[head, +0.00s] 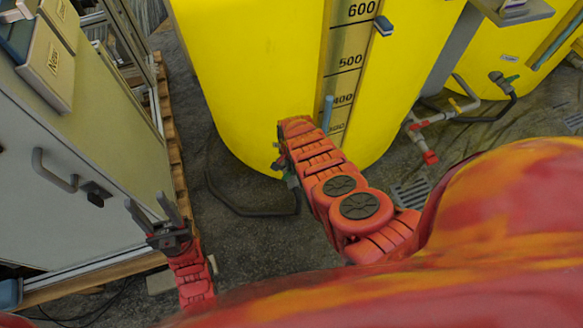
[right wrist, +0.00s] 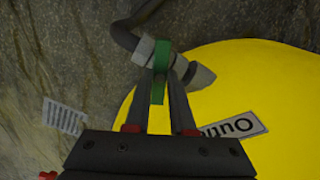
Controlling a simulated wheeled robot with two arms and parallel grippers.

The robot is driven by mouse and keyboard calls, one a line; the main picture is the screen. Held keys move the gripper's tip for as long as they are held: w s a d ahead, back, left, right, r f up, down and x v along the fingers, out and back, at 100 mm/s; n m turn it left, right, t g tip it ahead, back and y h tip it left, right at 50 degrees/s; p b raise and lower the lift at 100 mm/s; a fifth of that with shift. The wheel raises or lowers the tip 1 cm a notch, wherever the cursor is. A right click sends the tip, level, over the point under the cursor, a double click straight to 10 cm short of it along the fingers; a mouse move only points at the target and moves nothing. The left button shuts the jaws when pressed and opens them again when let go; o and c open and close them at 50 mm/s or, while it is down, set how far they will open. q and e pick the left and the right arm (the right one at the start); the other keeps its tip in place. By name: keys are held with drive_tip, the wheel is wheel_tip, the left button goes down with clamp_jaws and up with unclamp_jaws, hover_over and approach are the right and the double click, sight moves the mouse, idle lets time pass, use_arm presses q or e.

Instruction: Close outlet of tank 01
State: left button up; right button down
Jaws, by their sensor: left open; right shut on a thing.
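A large yellow tank (head: 250,70) with a level scale stands in the middle of the head view; its number is not readable. At its outlet, a valve with a green handle (right wrist: 159,88) sits on a grey fitting (right wrist: 190,72) in the right wrist view. My right gripper (right wrist: 168,85) is shut on the green handle, which lies between its fingers. Whether the handle lies along or across the pipe is unclear. In the head view my right arm mostly hides the valve. My left gripper (head: 147,200) is open and empty beside the cabinet.
A grey cabinet (head: 80,150) with a handle stands at the left on a wooden pallet. A dark hose (head: 245,212) runs over the floor from the outlet. A second yellow tank (head: 510,60) with a red-ended pipe (head: 430,157) is at the right. A partly hidden label (right wrist: 235,128) is beside the outlet.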

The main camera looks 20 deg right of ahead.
drive_tip(key=shift+m, duration=0.8)
drive_tip(key=shift+f+m+b, duration=0.1)
drive_tip(key=shift+m+b, duration=0.3)
drive_tip(key=shift+m, duration=0.8)
drive_tip(key=shift+m+b, duration=0.4)
drive_tip(key=shift+m, duration=0.1)
drive_tip(key=c, duration=0.8)
unclamp_jaws()
drive_tip(key=shift+o, duration=0.2)
drive_tip(key=shift+r, duration=0.25)
